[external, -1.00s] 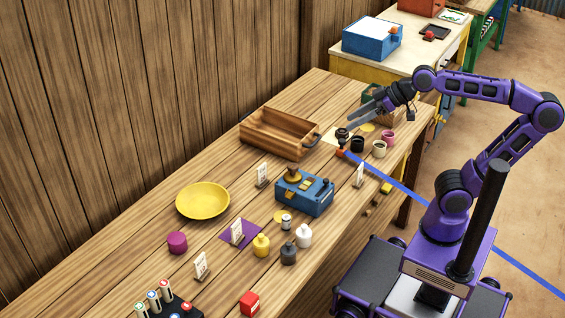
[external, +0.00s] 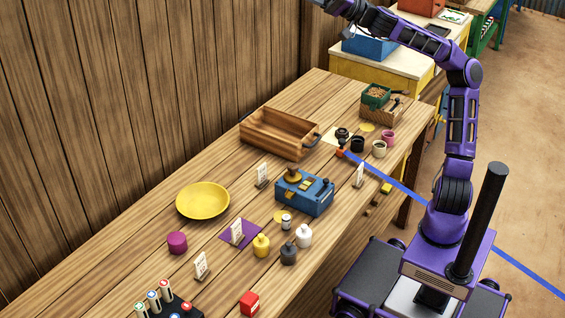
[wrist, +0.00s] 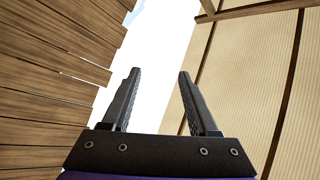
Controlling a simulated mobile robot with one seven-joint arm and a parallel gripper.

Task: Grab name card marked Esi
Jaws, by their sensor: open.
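Several small white name cards stand upright on the wooden table. One is behind the blue box (external: 262,174), one is to its right near the table edge (external: 360,174), one is on the purple mat (external: 237,232), and one is nearer the front (external: 201,265). Their writing is too small to read, so I cannot tell which is marked Esi. My gripper (wrist: 160,85) is open and empty, with sky and roof beyond its fingers in the wrist view. In the external view it is raised high at the top edge, partly cut off, far from the cards.
A blue box with a knob (external: 305,195), a wooden tray (external: 274,138), a yellow plate (external: 202,200), small jars (external: 304,236), cups (external: 379,149) and a purple mat (external: 251,227) are on the table. A plank wall (external: 150,100) runs behind it. Bare wood shows at the front left.

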